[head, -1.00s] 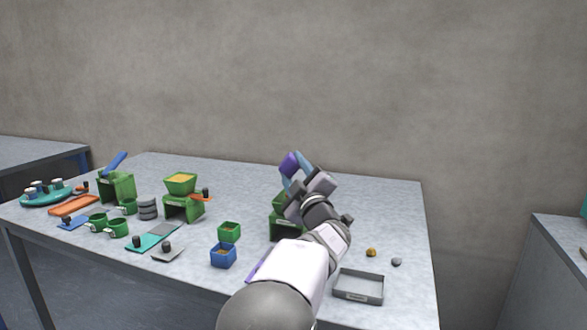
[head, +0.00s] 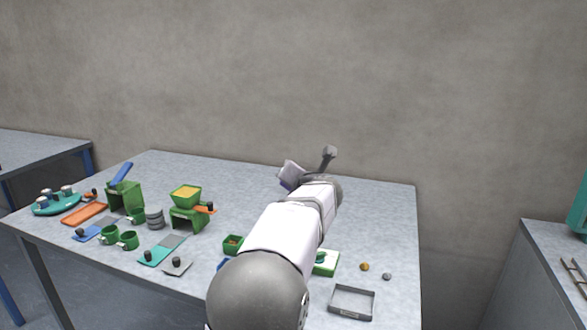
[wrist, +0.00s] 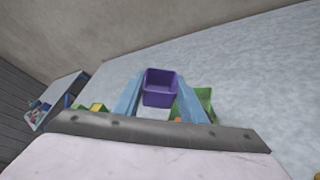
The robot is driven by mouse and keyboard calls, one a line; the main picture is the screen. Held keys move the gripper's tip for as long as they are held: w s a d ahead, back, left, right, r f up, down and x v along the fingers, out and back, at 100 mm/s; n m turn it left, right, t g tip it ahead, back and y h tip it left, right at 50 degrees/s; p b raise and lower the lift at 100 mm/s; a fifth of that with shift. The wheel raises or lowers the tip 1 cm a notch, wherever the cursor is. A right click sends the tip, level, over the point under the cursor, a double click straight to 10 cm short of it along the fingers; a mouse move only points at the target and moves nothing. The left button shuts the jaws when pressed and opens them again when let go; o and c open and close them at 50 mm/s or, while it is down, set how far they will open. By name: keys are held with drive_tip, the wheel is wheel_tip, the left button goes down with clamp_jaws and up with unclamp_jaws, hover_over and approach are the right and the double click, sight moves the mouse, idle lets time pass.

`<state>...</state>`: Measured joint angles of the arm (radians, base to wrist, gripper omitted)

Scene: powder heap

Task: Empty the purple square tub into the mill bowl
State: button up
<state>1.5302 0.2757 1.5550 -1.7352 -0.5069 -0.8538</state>
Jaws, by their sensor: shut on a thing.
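The purple square tub (wrist: 159,88) is held between the two blue fingers of my gripper (wrist: 160,100) in the wrist view. Its rim and dark inside show, but I cannot make out any powder in it. In the head view only a sliver of purple (head: 286,184) shows beside my wrist, and my arm hides the fingers. A green bowl-like thing (wrist: 206,98) lies just right of the tub in the wrist view, partly behind the right finger. A green mill with a yellow-filled bowl (head: 186,193) stands left of my arm. I cannot tell which bowl is the mill bowl.
A green tub (head: 232,243) stands close left of my arm. A grey tray (head: 352,301) and two small lumps, one orange-brown (head: 365,267), lie to its right. Green cups (head: 128,240), slabs and a teal round tray (head: 57,204) fill the left. The back right table is clear.

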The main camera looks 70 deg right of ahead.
drive_tip(key=n+p, duration=0.1)
drive_tip(key=r+n+g+p, duration=0.1)
drive_tip(key=n+g+p, duration=0.1)
drive_tip(key=shift+w+r+n+h, duration=0.15)
drive_tip(key=shift+r+n+h, duration=0.1)
drive_tip(key=shift+n+h, duration=0.05)
drive_tip(key=shift+f+n+g+p, duration=0.15)
drive_tip(key=shift+n+g+p, duration=0.45)
drive_tip(key=shift+n+g, duration=0.2)
